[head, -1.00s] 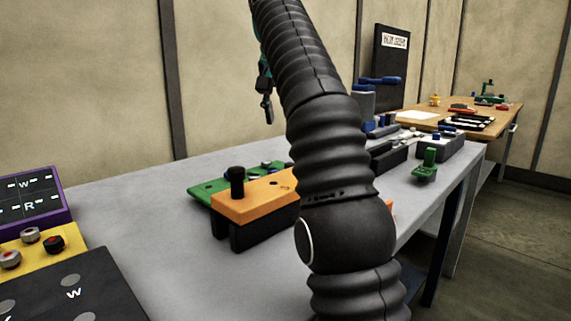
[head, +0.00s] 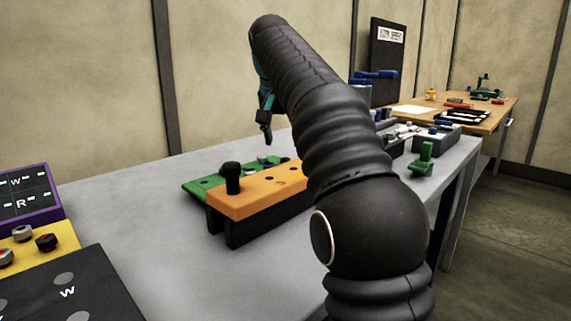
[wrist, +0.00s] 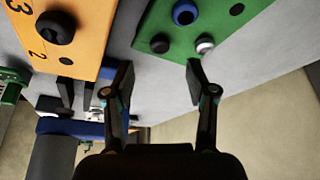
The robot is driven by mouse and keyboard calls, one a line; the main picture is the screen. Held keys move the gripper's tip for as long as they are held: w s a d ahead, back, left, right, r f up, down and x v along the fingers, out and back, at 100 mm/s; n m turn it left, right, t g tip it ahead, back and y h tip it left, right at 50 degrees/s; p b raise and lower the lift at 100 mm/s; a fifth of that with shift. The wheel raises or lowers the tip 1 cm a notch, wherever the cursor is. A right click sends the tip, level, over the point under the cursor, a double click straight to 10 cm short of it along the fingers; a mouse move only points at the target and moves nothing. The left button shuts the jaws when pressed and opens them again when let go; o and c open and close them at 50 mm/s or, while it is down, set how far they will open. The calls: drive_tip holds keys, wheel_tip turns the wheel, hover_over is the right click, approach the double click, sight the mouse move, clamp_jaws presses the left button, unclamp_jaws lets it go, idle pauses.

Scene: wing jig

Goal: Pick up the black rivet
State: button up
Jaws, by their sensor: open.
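A small dark round piece, which looks like the black rivet (wrist: 160,43), sits at the edge of the green plate (wrist: 221,28) in the wrist view. A silver rivet (wrist: 205,45) is to its right and a blue ring (wrist: 185,13) is beyond. My gripper (wrist: 158,76) is open and empty, its fingertips apart, with the dark piece beyond the gap between them. In the head view my gripper (head: 267,136) hangs above the green plate (head: 200,188). The rivet cannot be made out there.
An orange block (head: 250,196) with a tall black peg (head: 232,177) stands in front of the green plate. A black knob (wrist: 56,27) shows on orange in the wrist view. A green clamp (head: 424,160) stands right. The grey table (head: 180,260) is clear in front.

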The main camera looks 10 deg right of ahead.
sight(285, 158)
drive_tip(key=shift+x, duration=3.05)
drive_tip(key=c, duration=1)
